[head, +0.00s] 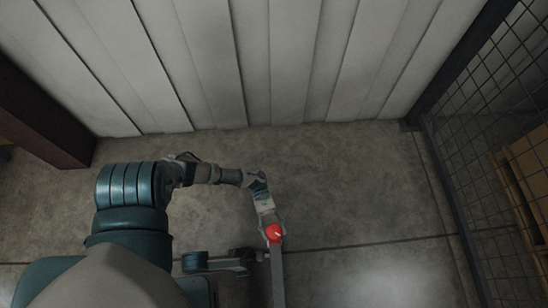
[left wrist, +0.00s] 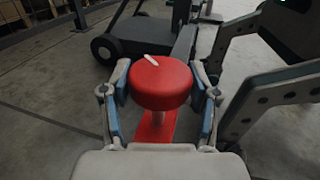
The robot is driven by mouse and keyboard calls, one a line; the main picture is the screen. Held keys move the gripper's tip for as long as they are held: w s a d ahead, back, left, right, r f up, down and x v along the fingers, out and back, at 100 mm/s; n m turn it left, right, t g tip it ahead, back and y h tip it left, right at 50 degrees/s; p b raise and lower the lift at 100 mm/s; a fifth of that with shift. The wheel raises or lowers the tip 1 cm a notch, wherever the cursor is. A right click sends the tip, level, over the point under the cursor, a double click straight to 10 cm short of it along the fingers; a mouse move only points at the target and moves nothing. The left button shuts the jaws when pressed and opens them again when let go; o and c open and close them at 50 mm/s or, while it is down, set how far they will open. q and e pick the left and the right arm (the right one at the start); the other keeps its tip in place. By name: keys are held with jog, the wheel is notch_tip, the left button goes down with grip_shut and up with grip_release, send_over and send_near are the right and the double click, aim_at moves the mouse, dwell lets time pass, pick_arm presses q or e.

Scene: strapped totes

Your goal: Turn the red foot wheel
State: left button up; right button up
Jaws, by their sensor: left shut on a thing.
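The red foot wheel (head: 274,233) is at the end of a grey bar (head: 277,280) on the floor, low in the middle of the head view. In the left wrist view the red wheel (left wrist: 160,84) is a round red drum with a short white mark on top, above a red bracket (left wrist: 155,127). My left gripper (head: 270,223) reaches down to it. In the left wrist view the fingers of my left gripper (left wrist: 161,76) are on either side of the wheel, shut on it. My right gripper is not in view.
A pale panelled wall (head: 255,60) stands at the back. A wire mesh fence (head: 475,160) runs along the right, with a brown stack (head: 530,175) behind it. A dark red post (head: 45,115) is at left. A black castor (left wrist: 105,49) shows beyond the wheel. Floor (head: 370,195) right of the wheel is clear.

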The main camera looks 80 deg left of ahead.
pick_arm(q)
jog(key=m+g, duration=0.1)
jog(key=g, duration=0.1)
jog(key=m+g, duration=0.3)
jog(key=g, duration=0.2)
jog(key=shift+w, duration=0.3)
jog(key=shift+m+g+y, duration=0.9)
jog(key=shift+m+g, duration=0.9)
jog(key=shift+g, duration=0.4)
jog(key=shift+g, duration=0.3)
jog(key=o, duration=1.2)
jog(key=shift+s, duration=0.1)
jog(key=shift+r, duration=4.9)
